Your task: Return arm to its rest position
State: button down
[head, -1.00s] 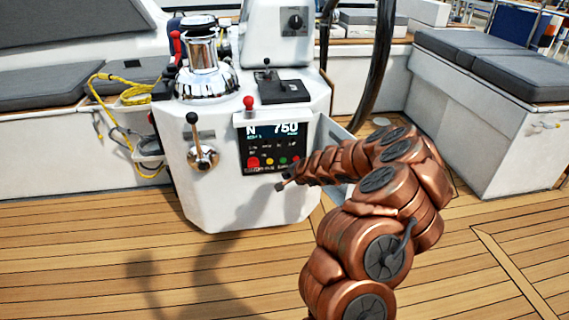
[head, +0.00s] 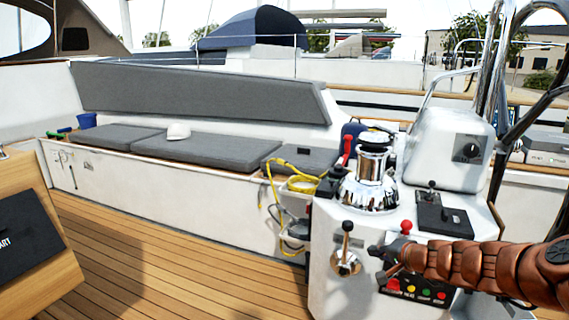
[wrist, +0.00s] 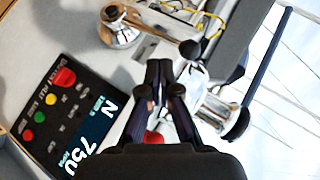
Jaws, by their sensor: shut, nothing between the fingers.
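My copper-coloured arm reaches in from the right edge of the head view. My gripper (head: 378,264) is in front of the white console (head: 330,290), near its display panel and the lever with the dark knob (head: 347,227). In the wrist view my gripper (wrist: 159,66) is shut and empty. The display panel (wrist: 75,120), reading N and 750, lies to its left there. Part of the panel is hidden behind my arm in the head view. I cannot tell whether the fingers touch anything.
A chrome winch (head: 371,180) and a red-knobbed lever (head: 406,227) stand on the console. A yellow rope (head: 300,180) hangs beside it. Grey seat cushions (head: 225,152) line the back. A wooden table (head: 35,240) is at left. The deck (head: 170,260) between is clear.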

jog(key=s+a+r+n+g+y+p, duration=0.25)
jog(key=s+a+r+n+p, duration=0.35)
jog(key=a+r, duration=0.6)
jog(key=s+a+r+n+g+p, duration=0.1)
jog(key=s+a+r+g+p, duration=0.2)
jog(key=s, duration=0.4)
jog(key=s+a+r+n+g+p, duration=0.25)
jog(key=s+a, duration=0.25)
jog(key=s, duration=0.3)
jog(key=s+d+r+g+h+p, duration=0.1)
jog(key=s+d+p, duration=0.3)
jog(key=s, duration=0.5)
jog(key=s+d+r+g+h+p, duration=0.2)
jog(key=s+d+r+h+p, duration=0.2)
jog(key=s, duration=0.4)
jog(key=s+d+r+g+h+p, duration=0.2)
jog(key=s+d+h+p, duration=0.1)
jog(key=s, duration=0.6)
jog(key=shift+s+d+r+p, duration=0.2)
jog(key=shift+s+d+p, duration=0.15)
jog(key=shift+d+p, duration=0.35)
jog(key=shift+d, duration=0.1)
